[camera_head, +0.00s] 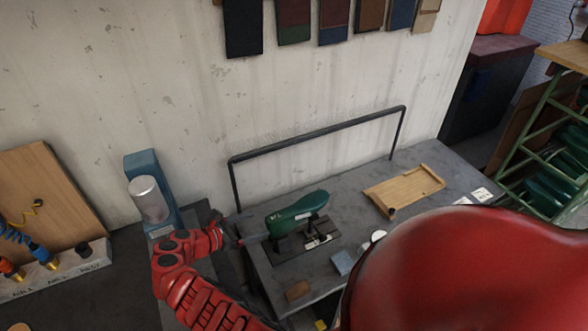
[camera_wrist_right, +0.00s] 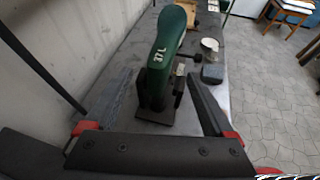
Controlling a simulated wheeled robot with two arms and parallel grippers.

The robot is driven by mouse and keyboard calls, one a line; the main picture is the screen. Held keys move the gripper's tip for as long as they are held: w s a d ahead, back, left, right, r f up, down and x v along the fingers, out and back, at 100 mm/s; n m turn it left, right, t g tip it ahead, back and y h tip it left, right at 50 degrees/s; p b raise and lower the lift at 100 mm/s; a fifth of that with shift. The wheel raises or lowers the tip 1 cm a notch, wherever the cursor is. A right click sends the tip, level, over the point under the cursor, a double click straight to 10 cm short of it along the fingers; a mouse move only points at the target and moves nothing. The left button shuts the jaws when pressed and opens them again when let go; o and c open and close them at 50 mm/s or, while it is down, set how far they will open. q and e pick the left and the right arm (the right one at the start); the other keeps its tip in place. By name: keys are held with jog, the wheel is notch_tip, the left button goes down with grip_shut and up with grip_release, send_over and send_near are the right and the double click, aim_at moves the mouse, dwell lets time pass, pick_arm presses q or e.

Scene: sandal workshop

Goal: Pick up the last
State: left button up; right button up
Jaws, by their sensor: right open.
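The green last (camera_head: 297,213) sits sole-side tilted on a dark metal stand (camera_head: 290,246) on the grey bench. In the right wrist view the last (camera_wrist_right: 171,38) bears the mark "37L" and rises from its stand (camera_wrist_right: 155,112). My right gripper (camera_head: 243,229) is open, just left of the last's near end in the head view. In the wrist view its two dark fingers lie on either side of the stand and the last's lower end, with visible gaps. It holds nothing. My left gripper does not show.
A wooden tray (camera_head: 404,192) lies right on the bench (camera_head: 345,190). A black rail (camera_head: 320,133) runs along the back by the wall. A blue block (camera_head: 343,262) and a brown block (camera_head: 298,290) lie near the front edge. A metal cylinder (camera_head: 149,200) stands left.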

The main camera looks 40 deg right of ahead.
aim_at(272, 219)
jog(key=shift+x, duration=0.95)
jog(key=p+x, duration=0.1)
jog(key=x, duration=0.3)
jog(key=shift+s+d, duration=0.1)
jog(key=shift+d, duration=0.15)
jog(key=shift+d+f, duration=0.2)
jog(key=shift+d, duration=0.25)
grip_shut()
